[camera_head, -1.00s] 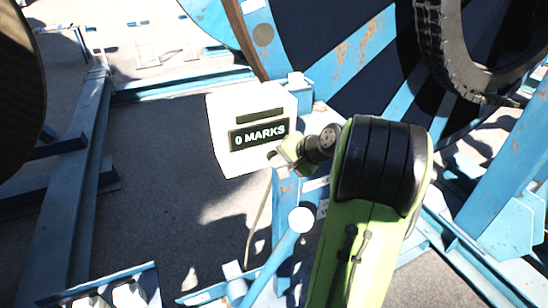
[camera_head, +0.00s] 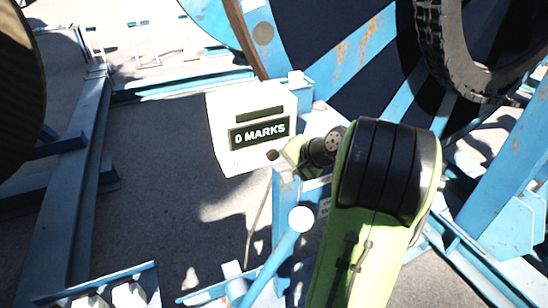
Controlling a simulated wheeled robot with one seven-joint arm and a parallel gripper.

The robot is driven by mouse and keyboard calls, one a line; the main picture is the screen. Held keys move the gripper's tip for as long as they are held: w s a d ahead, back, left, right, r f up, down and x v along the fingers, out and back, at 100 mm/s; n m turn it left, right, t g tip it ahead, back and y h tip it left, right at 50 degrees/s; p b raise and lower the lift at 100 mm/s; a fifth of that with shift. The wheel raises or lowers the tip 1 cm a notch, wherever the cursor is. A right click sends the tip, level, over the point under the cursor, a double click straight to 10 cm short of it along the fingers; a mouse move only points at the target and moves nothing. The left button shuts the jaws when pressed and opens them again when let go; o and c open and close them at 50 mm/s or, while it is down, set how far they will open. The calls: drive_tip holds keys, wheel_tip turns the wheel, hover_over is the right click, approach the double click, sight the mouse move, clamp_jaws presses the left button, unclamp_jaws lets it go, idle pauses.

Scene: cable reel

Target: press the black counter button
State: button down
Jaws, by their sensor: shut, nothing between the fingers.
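A white counter box (camera_head: 226,140) stands on the blue frame near the middle of the view. Its dark display (camera_head: 258,133) reads "0 MARKS". The round black counter button (camera_head: 272,155) shows low on the box's front face, right of centre under the display. My gripper (camera_head: 287,156) is just right of the button, at the box's lower right corner. It is shut and small in the view. A narrow gap seems to lie between its tips and the button; exact depth is hard to tell. My arm hides what lies behind it.
A large reel (camera_head: 350,55) with blue spokes stands behind the box, and a black tyre (camera_head: 455,60) is at the upper right. Blue frame beams (camera_head: 75,190) run along the left. Bare ground (camera_head: 160,180) lies left of the box.

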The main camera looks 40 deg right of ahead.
drive_tip(key=s, duration=0.2)
drive_tip(key=s+a+b, duration=0.1)
drive_tip(key=s, duration=0.1)
drive_tip(key=shift+s+a, duration=0.2)
drive_tip(key=shift+s, duration=0.2)
idle(0.7)
drive_tip(key=s+a+f+n+g+b, duration=0.1)
drive_tip(key=s+a+n+g, duration=0.1)
drive_tip(key=a+n, duration=0.5)
drive_tip(key=s+a+n+g+b, duration=0.1)
drive_tip(key=s+a+n+b, duration=0.1)
drive_tip(key=a, duration=1)
drive_tip(key=s+a+f+n+g+h, duration=0.1)
drive_tip(key=s+a+f+n, duration=0.1)
drive_tip(key=s+n, duration=0.3)
drive_tip(key=s+a, duration=0.1)
drive_tip(key=s, duration=0.3)
drive_tip(key=shift+s+a+b, duration=0.25)
drive_tip(key=shift+a+b, duration=0.15)
